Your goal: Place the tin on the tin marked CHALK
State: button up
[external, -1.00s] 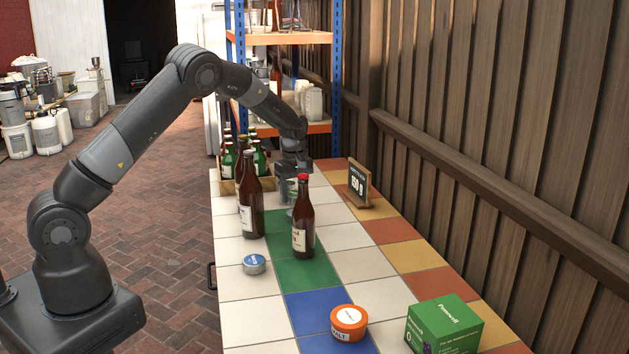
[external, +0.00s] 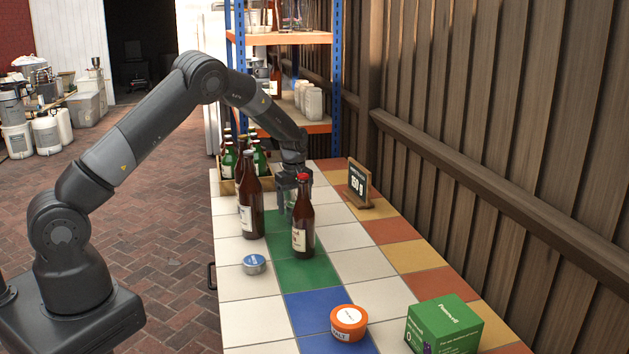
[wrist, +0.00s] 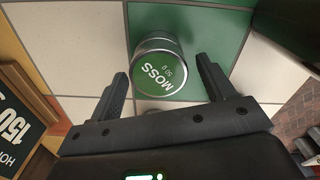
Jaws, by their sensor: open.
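A silver tin with a green lid marked MOSS (wrist: 160,68) stands over the green tile in the wrist view. My gripper (external: 291,198) points down at the far part of the tiled table, partly hidden behind a brown bottle. Its open fingers reach toward either side of the MOSS tin in the wrist view, without closing on it. A pale edge shows just below this tin; I cannot tell what it is. A blue-lidded tin (external: 254,264) sits at the left, its label unreadable. An orange tin (external: 348,324) sits nearer, its label ending in "ALT". No CHALK lettering is readable.
Brown bottles, one red-capped (external: 303,222) and one at its left (external: 250,208), stand in front of my gripper. A crate of bottles (external: 228,187) is behind. A small sign (external: 359,184) and a green box (external: 444,325) are on the right.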

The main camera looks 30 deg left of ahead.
aim_at(294, 203)
notch_tip(294, 203, up, 12)
jog(key=r, duration=0.1)
jog(key=s+a+r+m+t, duration=0.1)
jog(key=s+a+r, duration=0.2)
jog(key=s+r, duration=0.15)
jog(key=s+a+r+m, duration=0.1)
jog(key=s+a+r, duration=0.2)
jog(key=r, duration=0.3)
jog(key=s+a+r+m+t, duration=0.1)
jog(key=s+a+r+m, duration=0.15)
jog(key=s, duration=0.45)
jog(key=s+a+r+m+t+h, duration=0.1)
jog(key=s+a+r+m, duration=0.1)
jog(key=s+r, duration=0.35)
jog(key=s+a+r+m+t, duration=0.1)
jog(key=s+a+m, duration=0.1)
jog(key=s, duration=0.7)
jog(key=s+a+f+m, duration=0.1)
jog(key=s+m, duration=0.1)
jog(key=s, duration=0.4)
jog(key=s+a+f+m+t+y, duration=0.1)
jog(key=s+m, duration=0.1)
jog(key=s, duration=0.4)
jog(key=shift+f+t, duration=0.25)
jog(key=shift+t, duration=0.05)
jog(key=shift+o, duration=0.5)
jog(key=shift+s, duration=0.1)
